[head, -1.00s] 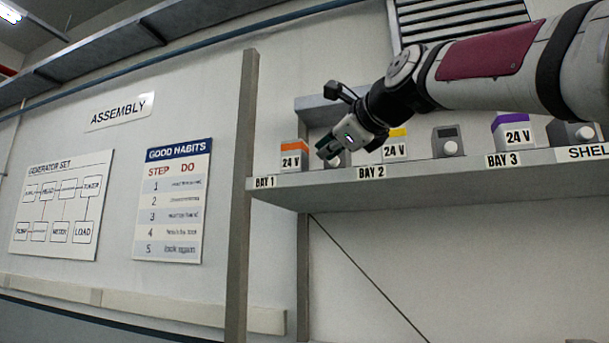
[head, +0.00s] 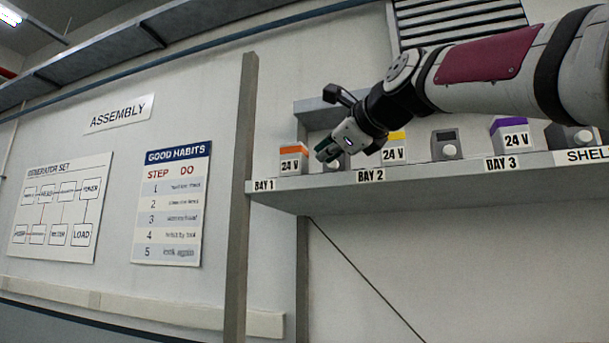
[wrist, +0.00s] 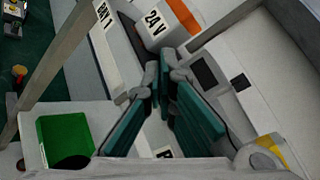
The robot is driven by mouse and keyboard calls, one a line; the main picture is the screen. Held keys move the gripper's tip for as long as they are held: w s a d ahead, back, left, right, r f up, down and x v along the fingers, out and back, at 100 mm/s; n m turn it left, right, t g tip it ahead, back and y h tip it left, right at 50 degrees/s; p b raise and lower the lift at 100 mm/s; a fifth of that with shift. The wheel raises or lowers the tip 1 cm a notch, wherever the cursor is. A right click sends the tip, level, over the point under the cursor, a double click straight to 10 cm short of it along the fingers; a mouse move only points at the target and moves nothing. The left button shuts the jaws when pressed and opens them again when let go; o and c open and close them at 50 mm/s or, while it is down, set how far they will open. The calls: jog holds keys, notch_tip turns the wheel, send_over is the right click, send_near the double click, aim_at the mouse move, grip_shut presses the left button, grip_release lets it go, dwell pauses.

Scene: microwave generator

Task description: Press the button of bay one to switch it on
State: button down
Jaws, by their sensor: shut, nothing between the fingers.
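The BAY 1 label (head: 264,185) is at the left end of the shelf edge, and it also shows in the wrist view (wrist: 103,17). A 24 V box with an orange top (head: 293,161) stands above it; it is at the top of the wrist view (wrist: 160,20). To its right is a grey unit (head: 336,165), mostly hidden behind my gripper in the head view. In the wrist view this unit has a dark screen (wrist: 204,72) and a pale front face; I cannot clearly make out its button. My gripper (head: 323,153) is shut and empty, its teal fingers (wrist: 163,82) just in front of the unit.
A wooden post (head: 241,200) stands at the shelf's left end.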

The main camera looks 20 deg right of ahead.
jog(key=shift+w+d, duration=0.1)
dwell(0.3)
jog(key=shift+w+d, duration=0.15)
jog(key=shift+w, duration=0.15)
jog(key=shift+w+d, duration=0.35)
jog(key=shift+w, duration=0.05)
dwell(0.8)
jog(key=shift+s+a, duration=0.1)
jog(key=shift+s, duration=0.1)
jog(key=shift+s+a+p, duration=0.45)
jog(key=shift+s+a, duration=0.05)
jog(key=shift+s, duration=0.1)
jog(key=shift+s, duration=0.1)
jog(key=s+a+p, duration=0.2)
jog(key=s+p, duration=0.1)
jog(key=s+a+p, duration=0.1)
jog(key=p, duration=0.1)
jog(key=shift+s+a, duration=0.25)
jog(key=shift+s, duration=0.15)
